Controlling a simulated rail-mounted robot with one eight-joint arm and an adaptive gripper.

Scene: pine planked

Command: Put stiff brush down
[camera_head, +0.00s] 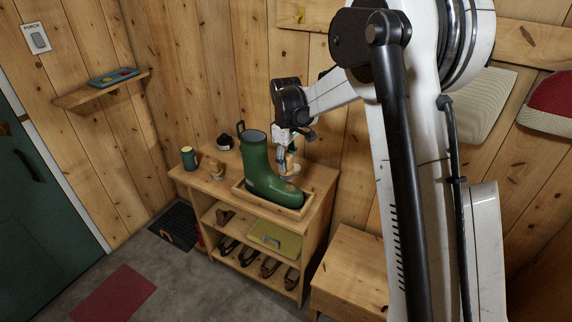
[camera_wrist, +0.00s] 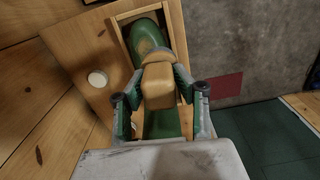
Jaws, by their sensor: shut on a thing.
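My gripper (camera_head: 286,152) is shut on the stiff brush (camera_head: 291,166), a tan wooden block, above the top of the shelf unit. In the wrist view the brush (camera_wrist: 158,88) sits between the two finger pads, and its underside is hidden. A green boot (camera_head: 256,160) stands upright in a shallow wooden tray (camera_head: 296,213) just in front of my gripper. The boot also shows in the wrist view (camera_wrist: 146,35), partly hidden behind the brush. I cannot tell whether the brush touches the boot or the surface.
The shelf top (camera_head: 225,186) also bears a green tin (camera_head: 188,158), a small wooden item (camera_head: 214,168) and a dark item (camera_head: 224,142). A wooden bench (camera_head: 352,268) stands to the right. The plank wall is close behind.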

